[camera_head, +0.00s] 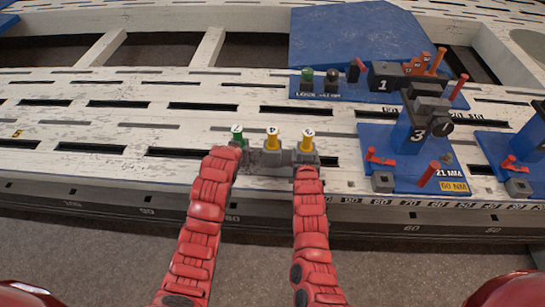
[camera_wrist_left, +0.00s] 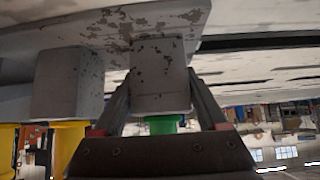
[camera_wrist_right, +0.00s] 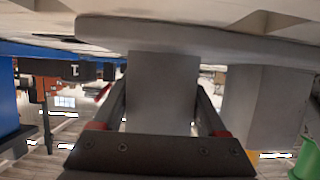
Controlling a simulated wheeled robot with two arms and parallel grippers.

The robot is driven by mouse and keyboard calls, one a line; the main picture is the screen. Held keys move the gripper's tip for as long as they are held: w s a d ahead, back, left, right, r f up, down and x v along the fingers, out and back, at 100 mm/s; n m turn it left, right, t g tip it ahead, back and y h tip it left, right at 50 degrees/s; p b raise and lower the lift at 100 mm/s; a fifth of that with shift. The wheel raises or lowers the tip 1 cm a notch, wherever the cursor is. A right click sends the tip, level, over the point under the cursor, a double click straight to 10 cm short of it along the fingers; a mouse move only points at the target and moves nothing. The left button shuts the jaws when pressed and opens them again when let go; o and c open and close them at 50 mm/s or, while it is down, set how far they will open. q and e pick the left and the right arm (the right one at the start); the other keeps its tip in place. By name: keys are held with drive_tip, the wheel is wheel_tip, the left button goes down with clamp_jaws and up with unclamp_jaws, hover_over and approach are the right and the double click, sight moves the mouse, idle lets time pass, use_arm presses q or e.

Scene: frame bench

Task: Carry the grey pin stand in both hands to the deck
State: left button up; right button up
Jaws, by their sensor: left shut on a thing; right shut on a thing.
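The grey pin stand (camera_head: 270,157) is at the front of the white bench, left of the blue fixtures. It carries a green pin (camera_head: 237,133) at its left end and two yellow pins, one in the middle (camera_head: 272,141) and one on the right (camera_head: 308,141). My left gripper (camera_head: 236,155) is shut on the stand's left grey block (camera_wrist_left: 160,75). My right gripper (camera_head: 306,165) is shut on its right grey block (camera_wrist_right: 162,92). The stand looks level. I cannot tell whether its base touches the bench. Which surface is the deck is unclear.
A blue fixture plate (camera_head: 400,178) with a post and red handles stands right of the stand. Another blue plate (camera_head: 345,94) with pins and blocks lies behind it. A large bare blue panel (camera_head: 355,40) is at the back. The slotted white bench (camera_head: 60,128) is clear on the left.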

use_arm(q)
clamp_jaws()
use_arm(e)
clamp_jaws()
use_arm(q)
drive_tip(key=shift+r, duration=0.3)
use_arm(e)
drive_tip(key=shift+r, duration=0.25)
